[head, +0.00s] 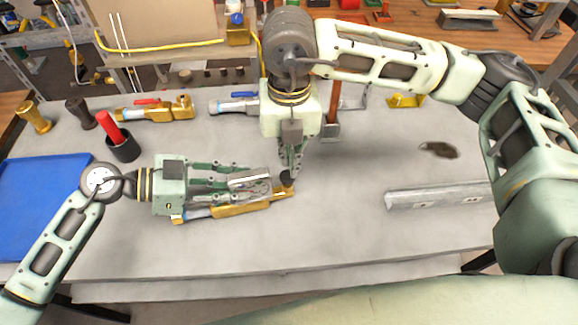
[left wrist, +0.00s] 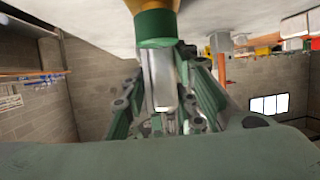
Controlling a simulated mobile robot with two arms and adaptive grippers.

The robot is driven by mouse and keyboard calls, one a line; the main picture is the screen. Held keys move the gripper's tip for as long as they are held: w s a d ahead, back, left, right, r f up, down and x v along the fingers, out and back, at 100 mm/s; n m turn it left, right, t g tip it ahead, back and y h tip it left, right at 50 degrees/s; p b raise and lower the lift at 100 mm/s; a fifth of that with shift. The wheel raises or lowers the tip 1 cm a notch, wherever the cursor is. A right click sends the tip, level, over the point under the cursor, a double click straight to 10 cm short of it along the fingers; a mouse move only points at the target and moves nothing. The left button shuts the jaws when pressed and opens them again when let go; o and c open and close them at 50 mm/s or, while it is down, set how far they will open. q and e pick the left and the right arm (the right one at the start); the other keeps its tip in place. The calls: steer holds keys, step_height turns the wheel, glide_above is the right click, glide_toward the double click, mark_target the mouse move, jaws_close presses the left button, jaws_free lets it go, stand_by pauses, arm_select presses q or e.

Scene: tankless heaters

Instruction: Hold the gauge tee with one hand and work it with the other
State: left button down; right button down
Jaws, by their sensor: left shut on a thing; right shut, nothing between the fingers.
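The gauge tee (head: 238,209), a brass body with a blue band and a black round part (head: 287,178) at its right end, lies lengthwise at the middle of the grey table. My left gripper (head: 262,182) comes from the left and is shut on it, its fingers partly covering the tee. In the left wrist view, a brass and green piece (left wrist: 155,28) shows at the fingertips (left wrist: 165,75). My right gripper (head: 291,168) points down, shut and empty, its tips at or just above the black part; contact is unclear.
A brass valve with a red handle (head: 152,110) and one with a blue handle (head: 233,105) lie behind. A black cup with a red-handled tool (head: 122,148) and a blue mat (head: 40,195) are left. A grey metal bar (head: 440,197) lies right. The table front is clear.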

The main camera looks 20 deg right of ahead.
mark_target(289, 174)
step_height(289, 174, up, 8)
steer(key=shift+f, duration=0.15)
stand_by(2.2)
step_height(289, 174, up, 2)
steer(key=shift+s+d+r, duration=0.1)
steer(key=shift+r, duration=0.05)
step_height(289, 174, down, 14)
stand_by(0.7)
